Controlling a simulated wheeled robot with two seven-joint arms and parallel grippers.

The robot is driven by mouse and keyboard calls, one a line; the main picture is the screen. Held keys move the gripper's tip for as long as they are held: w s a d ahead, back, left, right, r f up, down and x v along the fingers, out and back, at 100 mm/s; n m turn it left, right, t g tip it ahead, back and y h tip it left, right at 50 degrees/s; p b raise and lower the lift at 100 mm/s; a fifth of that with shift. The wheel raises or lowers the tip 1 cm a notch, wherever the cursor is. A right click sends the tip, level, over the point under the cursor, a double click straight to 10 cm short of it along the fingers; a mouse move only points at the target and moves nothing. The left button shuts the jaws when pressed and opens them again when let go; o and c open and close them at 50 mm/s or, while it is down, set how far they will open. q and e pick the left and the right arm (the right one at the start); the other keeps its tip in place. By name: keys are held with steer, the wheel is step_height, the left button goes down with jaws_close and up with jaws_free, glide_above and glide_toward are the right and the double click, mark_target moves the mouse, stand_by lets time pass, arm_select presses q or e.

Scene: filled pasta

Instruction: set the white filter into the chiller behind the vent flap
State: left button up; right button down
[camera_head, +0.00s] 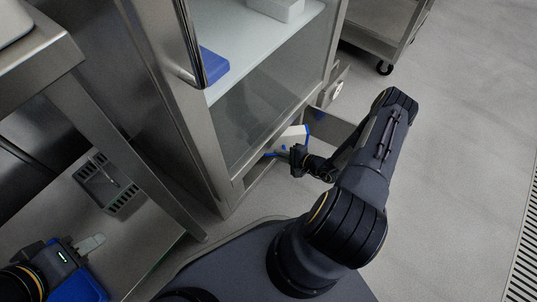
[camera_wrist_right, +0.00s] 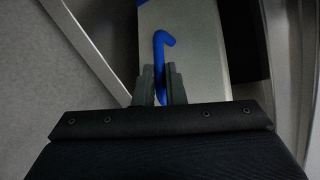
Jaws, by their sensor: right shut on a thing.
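The white filter (camera_head: 294,136), with blue edging, is at the low opening at the base of the chiller (camera_head: 218,160). My right gripper (camera_head: 297,157) is shut on the filter's blue hooked handle (camera_wrist_right: 160,45). In the right wrist view the white filter body (camera_wrist_right: 195,35) lies just beyond the fingertips (camera_wrist_right: 163,85). A metal panel (camera_head: 333,130), which looks like the vent flap, stands out beside the filter on the right. How deep the filter sits in the opening is hard to see. My left gripper (camera_head: 82,247) is at the lower left; its finger gap is unclear.
The chiller's glass front shows a blue item (camera_head: 213,66) and a white container (camera_head: 277,8) on shelves. A steel table (camera_head: 85,85) with a lower shelf holding a grey basket (camera_head: 108,186) stands left. A blue object (camera_head: 78,288) lies below my left gripper. Floor at right is clear.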

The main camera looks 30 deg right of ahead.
steer(key=b+x, duration=0.2)
steer(key=x, duration=0.1)
steer(key=f+b+x, duration=0.1)
steer(key=b+x, duration=0.1)
steer(key=x, duration=0.1)
steer(key=shift+s+d+f, duration=0.1)
steer(key=shift+f, duration=0.1)
steer(key=shift+r, duration=0.15)
steer(key=c, duration=1.5)
jaws_free()
steer(key=p+v, duration=0.5)
steer(key=v, duration=0.7)
